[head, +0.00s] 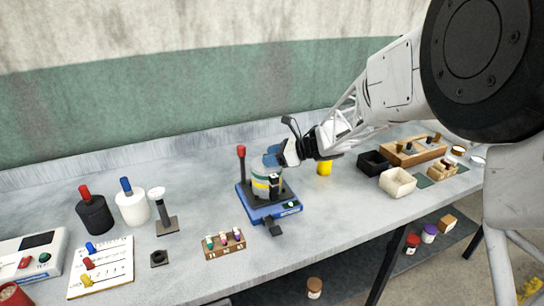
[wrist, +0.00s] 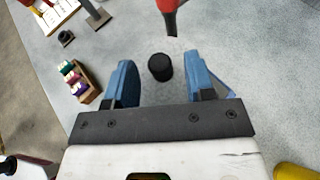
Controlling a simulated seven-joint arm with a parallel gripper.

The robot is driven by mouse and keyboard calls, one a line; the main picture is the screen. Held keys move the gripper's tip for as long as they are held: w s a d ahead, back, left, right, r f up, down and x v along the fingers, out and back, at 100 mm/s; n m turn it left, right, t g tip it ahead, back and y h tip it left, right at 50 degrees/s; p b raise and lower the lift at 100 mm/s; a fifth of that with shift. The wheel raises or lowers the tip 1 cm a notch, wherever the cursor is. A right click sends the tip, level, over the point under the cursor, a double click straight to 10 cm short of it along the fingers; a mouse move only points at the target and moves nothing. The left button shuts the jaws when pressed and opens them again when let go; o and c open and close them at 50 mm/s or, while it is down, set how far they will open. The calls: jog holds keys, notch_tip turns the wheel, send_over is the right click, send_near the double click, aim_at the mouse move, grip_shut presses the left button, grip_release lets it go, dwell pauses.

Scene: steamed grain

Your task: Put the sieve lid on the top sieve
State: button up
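The blue shaker base (head: 250,208) carries a short stack of sieves (head: 262,187) with a yellow band, near the middle of the bench. My gripper (head: 278,156) is directly over the top of the stack. In the wrist view its two blue fingers (wrist: 162,82) stand apart. A black knob (wrist: 160,67) shows between them, with a gap on each side. A pale round surface, apparently the sieve lid (wrist: 178,47), lies around the knob. My fingers hide part of the stack top in the head view, so I cannot tell how the lid sits.
A red-topped post (head: 241,152) stands beside the stack, close beyond my fingers. A wooden vial rack (head: 224,243) is in front to the left. A yellow cylinder (head: 324,168) and a black bin (head: 373,163) stand to the right. Bare bench lies between.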

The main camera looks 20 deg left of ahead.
jog(key=shift+r, duration=0.15)
jog(key=shift+r, duration=0.5)
jog(key=v, duration=1.2)
jog(key=shift+w, duration=0.1)
dwell(0.4)
